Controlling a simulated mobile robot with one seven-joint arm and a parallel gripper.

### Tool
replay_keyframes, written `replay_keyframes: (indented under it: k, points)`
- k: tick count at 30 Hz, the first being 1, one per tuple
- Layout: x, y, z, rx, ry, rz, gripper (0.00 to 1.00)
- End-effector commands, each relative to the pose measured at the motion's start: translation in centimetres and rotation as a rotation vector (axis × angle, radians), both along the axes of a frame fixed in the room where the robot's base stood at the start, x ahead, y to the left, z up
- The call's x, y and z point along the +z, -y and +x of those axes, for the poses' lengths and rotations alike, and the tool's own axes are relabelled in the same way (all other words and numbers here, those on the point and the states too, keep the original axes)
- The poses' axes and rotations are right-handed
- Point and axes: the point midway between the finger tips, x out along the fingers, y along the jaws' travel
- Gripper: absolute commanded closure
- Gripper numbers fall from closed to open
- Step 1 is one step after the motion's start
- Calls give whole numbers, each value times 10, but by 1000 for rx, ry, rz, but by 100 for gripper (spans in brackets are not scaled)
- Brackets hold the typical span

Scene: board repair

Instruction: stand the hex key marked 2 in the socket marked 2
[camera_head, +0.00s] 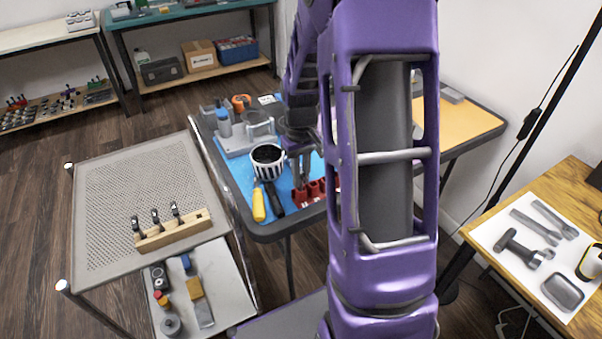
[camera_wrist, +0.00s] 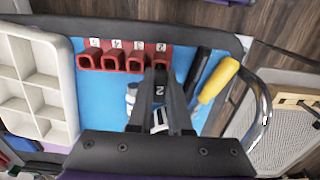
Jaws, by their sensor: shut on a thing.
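My gripper (camera_wrist: 160,108) is shut on the hex key marked 2 (camera_wrist: 160,89), a dark piece with a white label facing the wrist camera. A row of red sockets with white number tags lies on the blue mat. The socket marked 2 (camera_wrist: 161,54) is the rightmost of the row in the wrist view. The key's dark part overlaps this socket's near side in that view; I cannot tell whether it is inside or just above. In the head view my gripper (camera_head: 301,172) is over the red sockets (camera_head: 311,190), partly hidden by my arm.
A yellow screwdriver (camera_head: 258,203) and a black-handled tool lie beside the sockets. A white-and-black cup (camera_head: 267,160) stands behind them. A pale compartment tray (camera_wrist: 38,85) is left in the wrist view. A wooden rack (camera_head: 172,232) with several dark keys stands on the perforated cart.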

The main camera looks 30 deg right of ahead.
Motion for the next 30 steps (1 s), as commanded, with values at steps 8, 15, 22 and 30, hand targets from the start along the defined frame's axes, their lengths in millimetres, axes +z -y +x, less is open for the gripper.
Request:
replay_keyframes:
  k: [8,15,22,30]
  points:
    - [-1,0,0,0,0,0,100]
    - [-1,0,0,0,0,0,53]
    - [-1,0,0,0,0,0,48]
    - [-1,0,0,0,-1,0,38]
